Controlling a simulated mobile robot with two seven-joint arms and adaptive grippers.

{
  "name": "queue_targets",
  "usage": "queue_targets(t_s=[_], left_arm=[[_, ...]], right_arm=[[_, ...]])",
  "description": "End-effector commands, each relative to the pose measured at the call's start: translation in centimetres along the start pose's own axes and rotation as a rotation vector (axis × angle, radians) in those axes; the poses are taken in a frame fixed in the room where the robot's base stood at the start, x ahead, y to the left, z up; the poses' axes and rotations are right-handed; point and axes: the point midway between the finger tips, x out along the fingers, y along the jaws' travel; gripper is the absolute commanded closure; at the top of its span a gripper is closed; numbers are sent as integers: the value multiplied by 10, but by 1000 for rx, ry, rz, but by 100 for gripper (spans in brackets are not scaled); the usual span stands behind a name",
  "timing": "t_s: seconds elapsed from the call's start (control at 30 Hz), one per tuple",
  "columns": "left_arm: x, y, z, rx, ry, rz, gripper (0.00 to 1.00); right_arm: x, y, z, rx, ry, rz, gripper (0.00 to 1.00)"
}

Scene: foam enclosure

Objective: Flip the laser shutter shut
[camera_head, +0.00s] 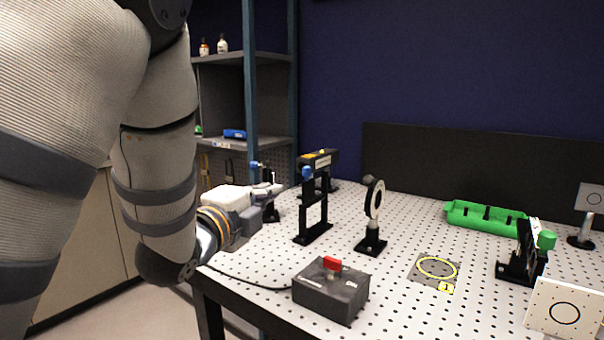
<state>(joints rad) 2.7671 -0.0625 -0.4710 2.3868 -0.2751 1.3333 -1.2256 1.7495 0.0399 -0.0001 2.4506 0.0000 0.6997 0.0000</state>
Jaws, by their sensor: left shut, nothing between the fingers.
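My left arm comes in from the left, and my left gripper (273,197) is shut and empty over the table's left side. Its fingertips point right, toward a black upright frame (313,216) with a blue knob (307,172) at its top. A black laser-like housing (320,158) with a yellow label sits just behind the frame. A dark box (330,293) with a red lever or switch (332,263) on top stands at the table's front. I cannot tell for sure which part is the shutter. My right gripper is out of view.
The perforated optical table (410,235) also bears a round black mount (374,215), a yellow-ringed plate (436,268), a green tray (485,217), a mount with a green knob (528,252) and a white target card (565,312). A cable runs left from the dark box.

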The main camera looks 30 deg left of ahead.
Motion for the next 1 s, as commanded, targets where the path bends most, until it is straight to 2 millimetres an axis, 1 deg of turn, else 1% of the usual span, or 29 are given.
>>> queue_targets(t_s=[0.07, 0.17, 0.27, 0.5, 0.6, 0.7, 0.83, 1.0], left_arm=[[2, 0, 0, 0, 0, 1, 100], [12, 1, 0, 0, 0, 0, 100], [32, 0, 0, -1, 1, 0, 100], [85, 1, 0, -2, 0, 0, 100], [106, 1, 0, -2, 0, 0, 100], [122, 1, 0, -2, 0, 0, 100], [135, 0, 0, -3, -1, 0, 100], [140, 0, 0, -2, 0, 1, 100]], right_arm=[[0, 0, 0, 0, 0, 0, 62], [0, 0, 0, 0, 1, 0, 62], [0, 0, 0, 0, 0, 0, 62], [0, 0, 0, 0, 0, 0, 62], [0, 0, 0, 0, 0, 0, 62], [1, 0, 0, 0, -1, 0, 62], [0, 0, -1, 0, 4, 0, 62], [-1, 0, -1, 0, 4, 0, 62]])
